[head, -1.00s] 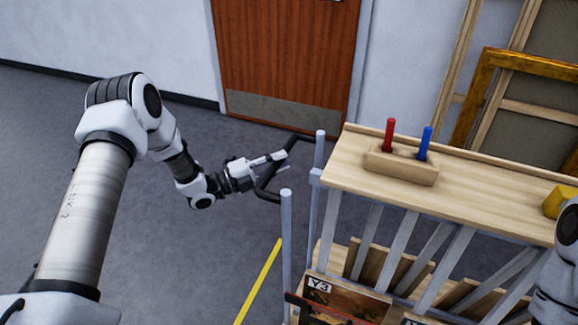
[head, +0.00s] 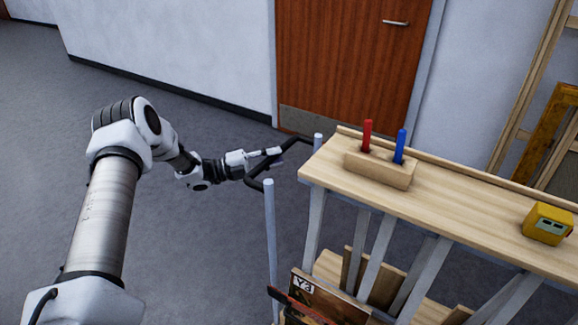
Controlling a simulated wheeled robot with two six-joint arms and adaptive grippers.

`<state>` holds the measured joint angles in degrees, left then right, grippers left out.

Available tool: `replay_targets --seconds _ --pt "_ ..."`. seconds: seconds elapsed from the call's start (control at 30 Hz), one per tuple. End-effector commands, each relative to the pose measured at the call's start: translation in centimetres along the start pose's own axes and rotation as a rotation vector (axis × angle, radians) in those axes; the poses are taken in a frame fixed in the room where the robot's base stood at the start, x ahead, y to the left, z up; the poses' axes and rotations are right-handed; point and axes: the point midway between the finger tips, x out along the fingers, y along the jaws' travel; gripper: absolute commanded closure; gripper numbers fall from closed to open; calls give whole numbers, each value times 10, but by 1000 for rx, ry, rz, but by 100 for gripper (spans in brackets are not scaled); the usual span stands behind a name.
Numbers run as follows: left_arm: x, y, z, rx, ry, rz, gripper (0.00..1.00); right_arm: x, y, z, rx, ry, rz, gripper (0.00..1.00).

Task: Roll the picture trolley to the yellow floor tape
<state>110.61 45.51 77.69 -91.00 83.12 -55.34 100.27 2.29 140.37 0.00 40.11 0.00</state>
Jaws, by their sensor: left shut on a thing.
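The picture trolley (head: 460,220) has a pale wooden top, grey slatted sides and upright grey posts. It fills the right half of the head view. Its black handle (head: 254,181) sticks out at its left end. My left gripper (head: 272,154) is shut on the handle's bar. Framed pictures stand in the rack below, one with a label reading Y3 (head: 303,284). The trolley's wheels are out of view. The yellow floor tape is not in view now. My right gripper is not in view.
A wooden block with a red and a blue handle (head: 380,169) and a yellow device (head: 547,223) sit on the trolley top. A brown door (head: 350,70) is in the wall behind. Frames (head: 545,130) lean at the right. Grey floor (head: 190,110) is clear at the left.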

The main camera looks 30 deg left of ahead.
Motion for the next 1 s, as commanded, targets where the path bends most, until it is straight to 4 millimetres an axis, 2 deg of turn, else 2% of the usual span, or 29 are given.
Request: replay_targets --seconds 0.3,0.83,0.87,0.9,1.0 --pt "-22 -5 22 0 0 2 100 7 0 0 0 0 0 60" --pt "-26 -7 26 -1 2 1 100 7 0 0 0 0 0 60" --pt "-26 -7 26 -1 2 1 68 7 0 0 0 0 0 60" --pt "-26 -7 26 -1 2 1 54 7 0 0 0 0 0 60" --pt "-26 -7 26 -1 2 1 53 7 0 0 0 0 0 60"
